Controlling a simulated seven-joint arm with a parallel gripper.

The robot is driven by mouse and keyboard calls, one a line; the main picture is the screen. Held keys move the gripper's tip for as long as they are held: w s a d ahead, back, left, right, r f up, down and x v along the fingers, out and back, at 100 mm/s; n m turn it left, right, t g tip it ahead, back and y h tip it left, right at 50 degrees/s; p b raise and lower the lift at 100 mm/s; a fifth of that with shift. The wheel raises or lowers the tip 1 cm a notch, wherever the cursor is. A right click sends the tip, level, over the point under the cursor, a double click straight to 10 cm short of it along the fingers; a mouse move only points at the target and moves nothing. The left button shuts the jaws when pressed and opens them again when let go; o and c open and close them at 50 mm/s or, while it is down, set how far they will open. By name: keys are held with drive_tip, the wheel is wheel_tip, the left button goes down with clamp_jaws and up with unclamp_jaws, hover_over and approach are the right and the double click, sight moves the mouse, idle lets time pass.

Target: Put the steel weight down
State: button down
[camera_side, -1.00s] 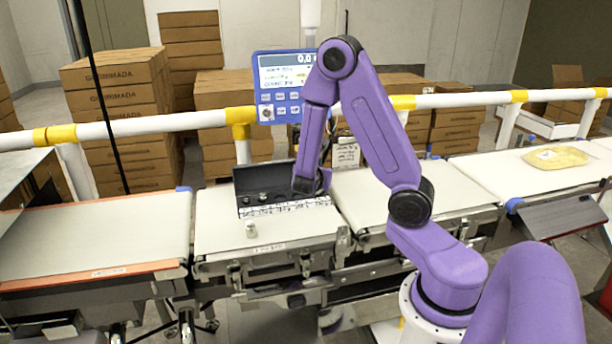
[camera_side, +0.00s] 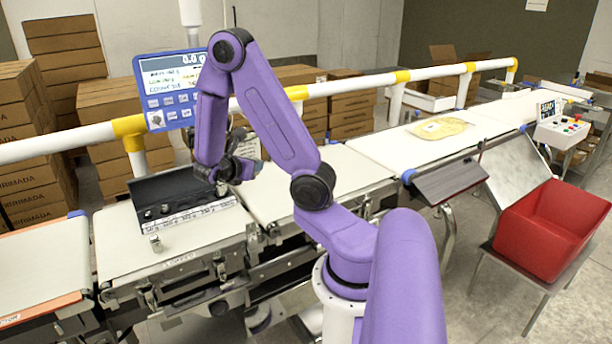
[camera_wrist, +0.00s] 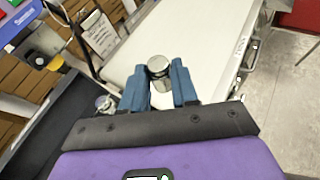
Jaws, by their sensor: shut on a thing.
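My gripper (camera_side: 238,170) is above the right end of the open black case, near the gap between two belts. In the wrist view my gripper (camera_wrist: 160,88) has its blue fingers closed on a steel weight (camera_wrist: 159,66), a short shiny cylinder with a round top. In the side view I cannot make out the held weight clearly. The black case (camera_side: 160,187) lies on the weighing belt (camera_side: 118,262), with small weights inside. Another small metal weight (camera_side: 155,243) stands upright on that belt in front of the case.
The belt (camera_side: 290,190) right of the case is clear near my gripper. A blue display (camera_side: 170,85) and a white rail (camera_side: 340,88) stand behind. A yellow package (camera_side: 440,128) lies on the farther belt. A red bin (camera_side: 550,228) stands at the right.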

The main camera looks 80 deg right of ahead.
drive_tip(key=s+d+m+g+y, duration=0.4)
drive_tip(key=s+m+g, duration=0.35)
drive_tip(key=s, duration=0.25)
drive_tip(key=shift+g+y, duration=0.35)
drive_tip(key=shift+y, duration=0.05)
drive_tip(key=w+d+f, duration=0.2)
drive_tip(key=d+f, duration=0.1)
drive_tip(key=d, duration=0.1)
drive_tip(key=w+d+f, duration=0.2)
drive_tip(key=d+f, duration=0.1)
drive_tip(key=w+d+f, duration=0.2)
drive_tip(key=d+f, duration=0.2)
drive_tip(key=shift+w+d, duration=0.25)
drive_tip(key=shift+d, duration=0.1)
drive_tip(key=shift+w+d+f, duration=0.15)
drive_tip(key=shift+d+f, duration=0.15)
drive_tip(key=shift+f, duration=1.6)
drive_tip(key=shift+f, duration=0.15)
drive_tip(key=c, duration=0.9)
unclamp_jaws()
drive_tip(key=shift+o, duration=0.2)
